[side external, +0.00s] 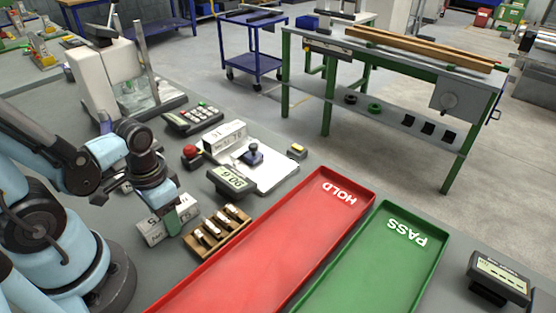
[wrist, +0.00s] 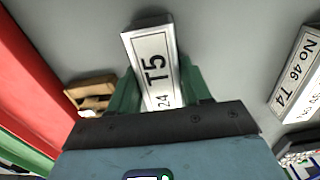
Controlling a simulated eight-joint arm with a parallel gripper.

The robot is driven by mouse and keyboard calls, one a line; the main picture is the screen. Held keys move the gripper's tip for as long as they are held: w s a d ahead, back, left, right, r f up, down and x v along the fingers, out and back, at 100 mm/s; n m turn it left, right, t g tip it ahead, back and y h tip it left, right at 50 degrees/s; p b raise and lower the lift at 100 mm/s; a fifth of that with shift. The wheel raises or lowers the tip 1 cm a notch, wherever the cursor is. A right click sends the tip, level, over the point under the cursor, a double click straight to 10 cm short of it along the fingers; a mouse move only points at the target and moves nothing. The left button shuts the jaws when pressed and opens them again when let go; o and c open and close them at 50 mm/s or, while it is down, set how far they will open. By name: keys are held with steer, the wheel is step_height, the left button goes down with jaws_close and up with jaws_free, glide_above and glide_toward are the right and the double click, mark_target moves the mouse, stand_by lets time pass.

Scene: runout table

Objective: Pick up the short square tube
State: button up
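A short square block with a white label reading T5 (wrist: 153,62) lies between my fingers in the wrist view; it appears to be the short square tube. In the side external view a pale labelled block (side external: 153,232) lies on the grey table under my gripper (side external: 174,217). My gripper's green fingers (wrist: 160,88) stand apart, one on each side of the block. The block sits slightly skewed to them. Whether either finger touches it is not clear. The gripper body hides the block's near end.
A wooden rack (side external: 217,232) with several small parts stands just right of my gripper. Beyond it are the red HOLD tray (side external: 262,250) and green PASS tray (side external: 372,262). Another labelled block, T4 (wrist: 297,75), lies to the right in the wrist view. A small display (side external: 231,180) stands behind.

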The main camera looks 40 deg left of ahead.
steer(key=o, duration=0.4)
steer(key=shift+r, duration=0.15)
steer(key=shift+r, duration=5.95)
steer(key=w+d+r+t, duration=0.1)
steer(key=w+d+t, duration=0.1)
steer(key=w+t, duration=0.5)
steer(key=w, duration=0.4)
steer(key=shift+w+r, duration=0.2)
steer(key=shift+w, duration=0.05)
